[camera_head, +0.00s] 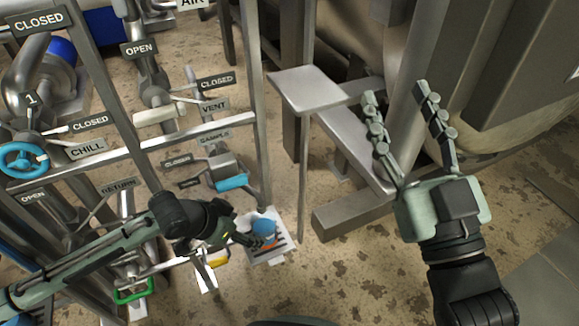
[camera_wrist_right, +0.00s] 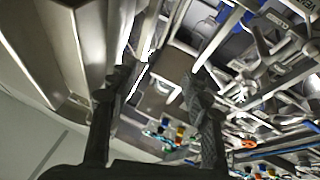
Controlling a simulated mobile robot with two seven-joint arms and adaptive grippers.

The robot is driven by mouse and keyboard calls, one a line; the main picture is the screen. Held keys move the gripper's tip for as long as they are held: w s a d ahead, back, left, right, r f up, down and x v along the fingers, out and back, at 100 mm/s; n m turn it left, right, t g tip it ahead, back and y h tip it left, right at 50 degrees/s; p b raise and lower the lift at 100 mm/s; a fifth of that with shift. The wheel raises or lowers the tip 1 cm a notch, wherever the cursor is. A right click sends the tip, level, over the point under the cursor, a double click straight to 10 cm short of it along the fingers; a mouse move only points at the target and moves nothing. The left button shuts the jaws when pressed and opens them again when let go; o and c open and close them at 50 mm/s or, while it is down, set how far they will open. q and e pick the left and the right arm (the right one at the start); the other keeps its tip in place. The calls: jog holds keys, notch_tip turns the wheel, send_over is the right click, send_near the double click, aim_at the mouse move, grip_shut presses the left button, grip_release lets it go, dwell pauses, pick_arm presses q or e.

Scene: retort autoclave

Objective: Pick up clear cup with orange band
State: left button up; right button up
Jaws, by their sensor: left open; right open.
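A small item with a blue top (camera_head: 265,226) and an orange band (camera_head: 267,244) sits on the slotted light tray (camera_head: 280,256) at lower centre of the head view. It is probably the cup, but its clear body is hard to make out. My left gripper (camera_head: 250,240) is open, with its fingers at the left side of this item, partly hiding it. Whether they touch it or straddle it I cannot tell. My right gripper (camera_head: 396,95) is open and empty, raised well to the right. Its fingers also show in the right wrist view (camera_wrist_right: 160,85).
A pipe frame with labelled valves fills the left, including a blue handwheel (camera_head: 22,158) and a light-blue handle (camera_head: 231,182) just above the tray. A metal step (camera_head: 306,89) and beams stand between the tray and my right gripper. Open floor lies at lower centre.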

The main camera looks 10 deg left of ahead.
aim_at(252, 228)
pick_arm(q)
jog(key=shift+w+d+f, duration=0.2)
jog(key=shift+w+d, duration=0.1)
jog(key=shift+w, duration=0.05)
pick_arm(e)
notch_tip(252, 228, down, 4)
jog(key=d+m+g+h, duration=0.1)
jog(key=m, duration=0.1)
pick_arm(q)
jog(key=shift+b+x, duration=0.5)
jog(key=shift+x, duration=0.75)
jog(key=x, duration=0.1)
jog(key=b+x, duration=0.1)
jog(key=x, duration=0.2)
jog(key=shift+s+d+f+b, duration=0.2)
jog(key=shift+s+d+b, duration=0.1)
jog(key=shift+d+b, duration=0.1)
jog(key=shift+w+d+f, duration=0.2)
jog(key=shift+w+f, duration=0.1)
jog(key=shift+f, duration=0.1)
pick_arm(e)
jog(key=s+d+r+t, duration=0.1)
jog(key=s+r+t, duration=0.2)
jog(key=r+t, duration=0.1)
jog(key=shift+d+r+m+t+y, duration=0.25)
jog(key=shift+r+m+t+y, duration=0.05)
jog(key=shift+r, duration=0.55)
pick_arm(q)
jog(key=shift+c, duration=0.4)
jog(key=c, duration=1.4)
